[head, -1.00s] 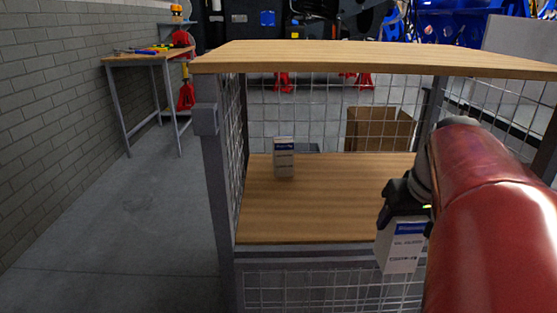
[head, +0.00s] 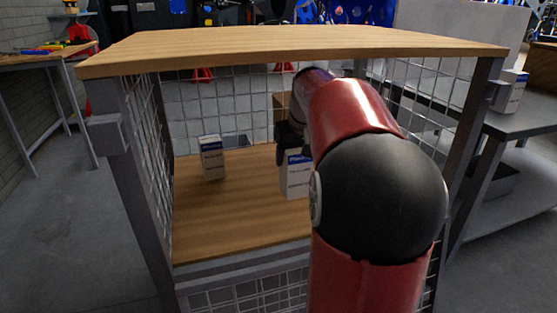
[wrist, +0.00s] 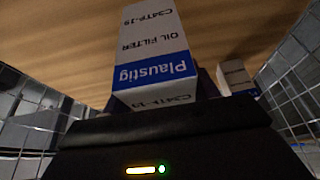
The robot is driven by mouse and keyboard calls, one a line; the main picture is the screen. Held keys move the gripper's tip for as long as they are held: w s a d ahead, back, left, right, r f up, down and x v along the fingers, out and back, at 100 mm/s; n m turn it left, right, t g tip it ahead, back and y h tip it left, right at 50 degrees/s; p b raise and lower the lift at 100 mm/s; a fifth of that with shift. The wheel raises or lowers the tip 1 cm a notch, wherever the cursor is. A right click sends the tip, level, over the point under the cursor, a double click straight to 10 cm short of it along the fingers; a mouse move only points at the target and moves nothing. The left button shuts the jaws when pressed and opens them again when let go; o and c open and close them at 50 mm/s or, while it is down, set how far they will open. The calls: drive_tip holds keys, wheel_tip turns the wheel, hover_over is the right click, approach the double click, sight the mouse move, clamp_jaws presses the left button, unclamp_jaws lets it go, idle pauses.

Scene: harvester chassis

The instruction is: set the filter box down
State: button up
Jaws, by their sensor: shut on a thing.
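My gripper (head: 289,138) is shut on the filter box (head: 295,177), a white box with a blue band. It holds the box upright inside the cage cart, over the wooden lower shelf (head: 215,225). I cannot tell whether its base touches the wood. In the wrist view the filter box (wrist: 153,45) shows "Plaustig" and "OIL FILTER" upside down, beyond my dark gripper body. My red arm hides the box's right side and the shelf's right part.
A similar box (head: 212,158) stands on the shelf to the left. The wooden top (head: 290,45) and mesh sides (head: 160,150) enclose the space. Shelf wood is bare in front of the left box. Another box (head: 511,92) stands on a grey bench at right.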

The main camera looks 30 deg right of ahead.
drive_tip(key=shift+w+b+x, duration=0.2)
drive_tip(key=shift+b+x, duration=0.1)
drive_tip(key=shift+x, duration=0.7)
drive_tip(key=shift+w+b+x, duration=0.2)
drive_tip(key=shift+b+x, duration=0.05)
drive_tip(key=shift+x, duration=0.8)
drive_tip(key=shift+d+r, duration=0.1)
drive_tip(key=shift+r, duration=0.05)
drive_tip(key=shift+f+b, duration=0.35)
drive_tip(key=shift+f, duration=0.2)
drive_tip(key=o, duration=1.3)
